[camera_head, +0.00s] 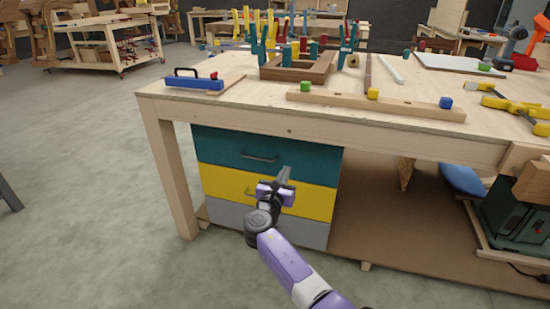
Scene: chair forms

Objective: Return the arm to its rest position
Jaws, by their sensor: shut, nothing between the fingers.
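My arm (290,265), purple and white, reaches up from the bottom of the head view. My gripper (285,174) is at its end, in front of the drawer unit under the workbench. Its fingers are together and nothing shows between them. The gripper overlaps the teal drawer (225,147) and the yellow drawer (222,184) in the picture. I cannot tell whether it touches them. The grey drawer (225,215) is below. All three drawer fronts look closed.
The wooden workbench (200,112) overhangs the drawers. A green machine (520,215) stands at lower right.

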